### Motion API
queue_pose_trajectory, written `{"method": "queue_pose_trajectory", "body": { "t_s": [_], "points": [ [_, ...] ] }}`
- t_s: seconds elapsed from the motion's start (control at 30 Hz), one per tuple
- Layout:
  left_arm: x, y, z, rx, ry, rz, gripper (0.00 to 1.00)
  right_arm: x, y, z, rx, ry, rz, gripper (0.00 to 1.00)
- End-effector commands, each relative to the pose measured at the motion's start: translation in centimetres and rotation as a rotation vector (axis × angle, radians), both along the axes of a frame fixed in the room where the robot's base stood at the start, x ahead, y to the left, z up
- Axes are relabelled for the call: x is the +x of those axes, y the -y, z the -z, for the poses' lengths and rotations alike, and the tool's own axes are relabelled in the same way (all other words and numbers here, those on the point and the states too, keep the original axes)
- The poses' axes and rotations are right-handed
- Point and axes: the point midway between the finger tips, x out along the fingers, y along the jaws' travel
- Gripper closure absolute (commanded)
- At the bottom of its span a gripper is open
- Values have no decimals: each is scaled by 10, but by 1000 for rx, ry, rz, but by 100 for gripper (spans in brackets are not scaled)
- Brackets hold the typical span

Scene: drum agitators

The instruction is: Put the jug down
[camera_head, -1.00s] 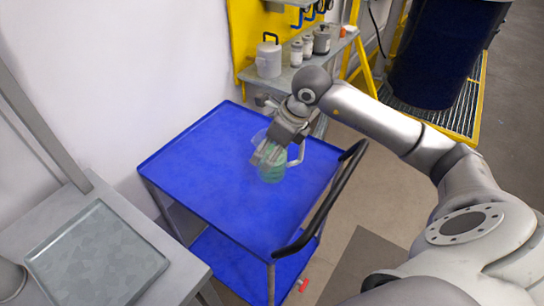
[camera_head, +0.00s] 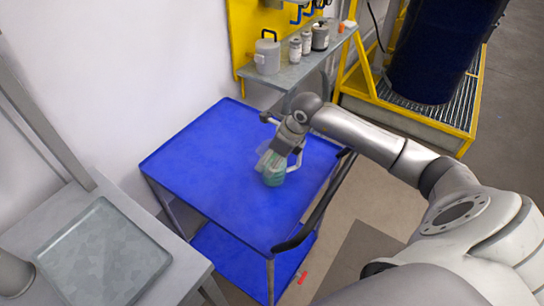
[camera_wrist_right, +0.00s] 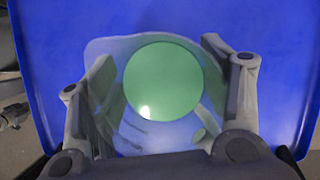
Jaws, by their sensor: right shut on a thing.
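The jug (camera_head: 272,179) is clear with green liquid in its lower part and a pale handle on its right side. It is upright at the blue cart's top (camera_head: 215,190), towards the right side. I cannot tell whether its base touches the cart. My right gripper (camera_head: 272,160) reaches down on the jug and is shut on it. In the right wrist view, the fingers stand on both sides of the jug's clear rim (camera_wrist_right: 105,45), and the round green liquid (camera_wrist_right: 162,80) shows inside. My left gripper is not in view.
A grey table with a metal tray (camera_head: 100,255) stands at the lower left. The cart's left part is clear.

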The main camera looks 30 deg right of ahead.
Motion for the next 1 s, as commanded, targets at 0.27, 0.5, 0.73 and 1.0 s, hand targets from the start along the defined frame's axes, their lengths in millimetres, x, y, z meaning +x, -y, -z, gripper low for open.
{"method": "queue_pose_trajectory", "body": {
  "t_s": [0.27, 0.5, 0.73, 1.0],
  "points": [
    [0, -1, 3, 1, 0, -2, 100, 0, 0, 2, -1, -1, 0, 10],
    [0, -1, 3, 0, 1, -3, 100, 0, 0, 2, -1, -1, 0, 9],
    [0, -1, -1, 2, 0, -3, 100, -1, 1, -4, -1, 0, 0, 9],
    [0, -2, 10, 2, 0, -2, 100, -17, 13, -50, -6, 3, 0, 9]
  ]
}}
